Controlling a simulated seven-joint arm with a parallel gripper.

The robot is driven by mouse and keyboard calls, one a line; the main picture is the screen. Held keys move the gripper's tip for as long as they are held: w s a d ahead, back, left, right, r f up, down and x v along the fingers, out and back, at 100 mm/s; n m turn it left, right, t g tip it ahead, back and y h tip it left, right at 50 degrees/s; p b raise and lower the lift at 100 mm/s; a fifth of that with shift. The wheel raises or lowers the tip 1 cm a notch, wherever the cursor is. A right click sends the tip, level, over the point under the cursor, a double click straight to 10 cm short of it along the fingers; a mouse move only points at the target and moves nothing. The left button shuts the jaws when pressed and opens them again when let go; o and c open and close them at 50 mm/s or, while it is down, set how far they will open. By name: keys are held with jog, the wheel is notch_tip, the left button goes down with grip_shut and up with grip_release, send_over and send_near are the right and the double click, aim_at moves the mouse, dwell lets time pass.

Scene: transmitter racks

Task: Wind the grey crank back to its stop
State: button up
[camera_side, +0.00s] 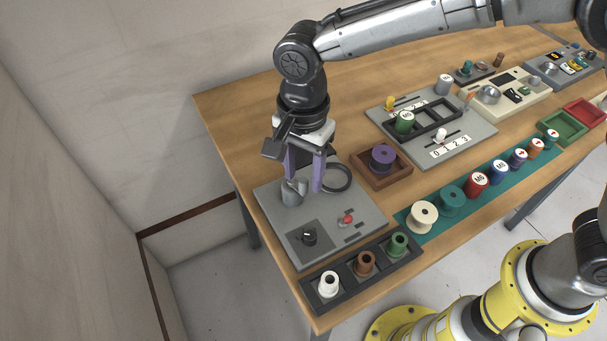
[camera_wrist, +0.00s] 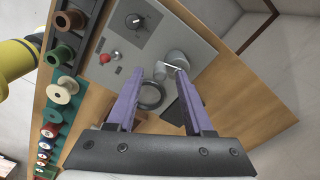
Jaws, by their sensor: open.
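The grey crank (camera_side: 292,194) stands on a grey panel (camera_side: 269,212) at the table's left end. It also shows in the wrist view (camera_wrist: 178,58), as a round grey body with a thin light edge and a smaller grey part beside it. My gripper (camera_side: 304,185) points down over the panel, its two purple fingers apart. In the wrist view, the fingertips (camera_wrist: 160,71) lie either side of the smaller grey part. I cannot tell whether either finger touches the crank. The left finger partly hides the crank in the side view.
A dark ring (camera_side: 337,178) is right beside my gripper. The panel also has a black knob (camera_side: 309,236) and a red knob (camera_side: 347,220). A spool rack (camera_side: 345,283) stands in front; a brown box (camera_side: 397,178) with a purple spool is to the right.

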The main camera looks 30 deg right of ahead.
jog(key=shift+f, duration=0.75)
grip_shut()
